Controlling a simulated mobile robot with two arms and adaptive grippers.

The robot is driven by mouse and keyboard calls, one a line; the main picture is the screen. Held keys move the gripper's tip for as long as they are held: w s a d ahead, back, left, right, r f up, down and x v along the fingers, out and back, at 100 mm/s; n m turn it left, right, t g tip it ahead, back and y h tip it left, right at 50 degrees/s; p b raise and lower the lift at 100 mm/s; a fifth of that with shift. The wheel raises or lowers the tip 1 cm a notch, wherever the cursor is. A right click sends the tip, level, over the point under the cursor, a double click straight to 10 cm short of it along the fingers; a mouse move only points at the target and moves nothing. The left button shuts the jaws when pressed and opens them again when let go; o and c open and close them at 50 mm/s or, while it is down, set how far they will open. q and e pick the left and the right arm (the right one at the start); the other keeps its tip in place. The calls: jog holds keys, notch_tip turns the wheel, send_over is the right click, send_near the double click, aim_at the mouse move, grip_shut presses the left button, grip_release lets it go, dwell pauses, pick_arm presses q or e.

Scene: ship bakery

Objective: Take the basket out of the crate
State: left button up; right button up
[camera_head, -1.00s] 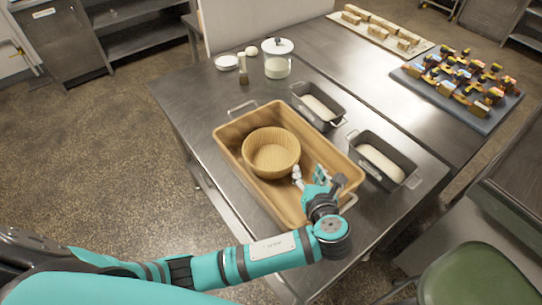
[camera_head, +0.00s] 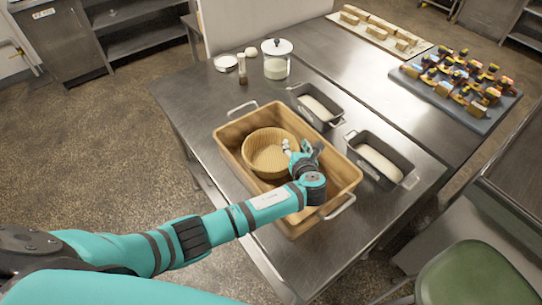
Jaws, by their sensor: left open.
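The round tan basket (camera_head: 264,147) stands upright inside the wooden crate (camera_head: 231,128), in its far left half. The crate rests on the steel table, with a metal handle at each end. My left gripper (camera_head: 287,147) is open at the basket's right rim. One white fingertip shows by the rim; I cannot tell whether it touches. The wrist hides part of the crate's near right end and the basket's right side. My right gripper is not in view.
Two dark loaf tins with dough (camera_head: 319,107) (camera_head: 380,161) stand close to the crate's right side. A lidded glass jar (camera_head: 276,63) and a small shaker (camera_head: 242,69) stand behind it. A green stool (camera_head: 468,275) is at the lower right.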

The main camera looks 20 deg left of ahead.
pick_arm(q)
jog(key=shift+x, duration=0.85)
jog(key=shift+s, duration=0.1)
jog(key=shift+c, duration=0.4)
grip_shut()
